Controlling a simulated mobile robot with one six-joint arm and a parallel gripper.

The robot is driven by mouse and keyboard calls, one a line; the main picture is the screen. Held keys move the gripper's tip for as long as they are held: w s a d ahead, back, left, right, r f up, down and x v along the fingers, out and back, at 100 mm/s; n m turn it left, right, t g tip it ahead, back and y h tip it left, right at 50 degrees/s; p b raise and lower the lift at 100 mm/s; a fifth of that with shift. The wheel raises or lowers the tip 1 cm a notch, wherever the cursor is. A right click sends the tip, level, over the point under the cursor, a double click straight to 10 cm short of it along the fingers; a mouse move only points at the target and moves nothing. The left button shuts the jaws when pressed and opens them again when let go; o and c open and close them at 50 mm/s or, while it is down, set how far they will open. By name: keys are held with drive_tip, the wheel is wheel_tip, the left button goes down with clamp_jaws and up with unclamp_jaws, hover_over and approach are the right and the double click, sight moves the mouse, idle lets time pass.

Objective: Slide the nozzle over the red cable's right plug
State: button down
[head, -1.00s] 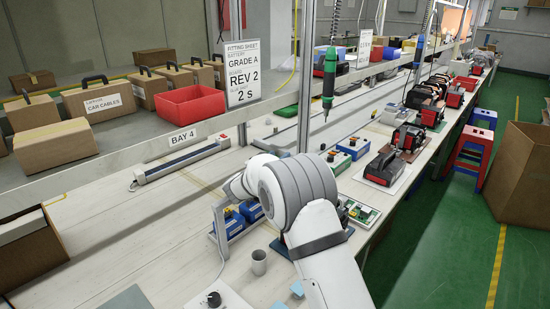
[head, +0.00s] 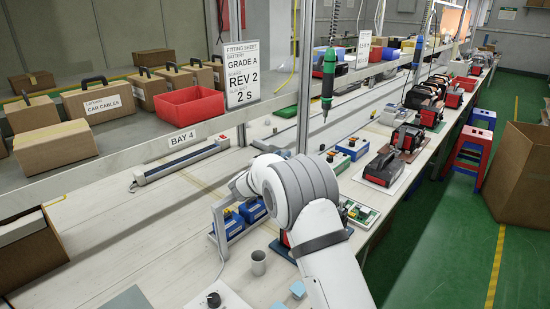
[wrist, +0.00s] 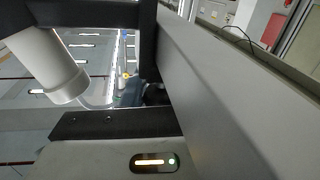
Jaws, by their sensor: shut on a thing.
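In the head view my own arm covers the work spot, and my gripper is hidden behind it. In the wrist view the dark parts of my gripper (wrist: 152,96) are close to the lens, and its fingertips are mostly hidden. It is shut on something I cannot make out. A pale cylinder (wrist: 60,75) shows at upper left of that view, with a thin light line curving from its lower end; I cannot tell whether it is the nozzle. The red cable and its right plug cannot be made out in either view.
A grey stand (head: 218,236) with blue boxes (head: 253,210) is left of my arm. A grey cup (head: 258,262) and a white board with a black knob (head: 214,299) are in front. A green screwdriver (head: 328,80) hangs above. The bench's left part is fairly clear.

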drive_tip(key=x, duration=0.2)
drive_tip(key=shift+w+d, duration=0.2)
drive_tip(key=shift+d, duration=0.2)
drive_tip(key=c, duration=1.2)
unclamp_jaws()
drive_tip(key=shift+o, duration=0.2)
drive_tip(key=b+v, duration=0.1)
drive_tip(key=v, duration=0.7)
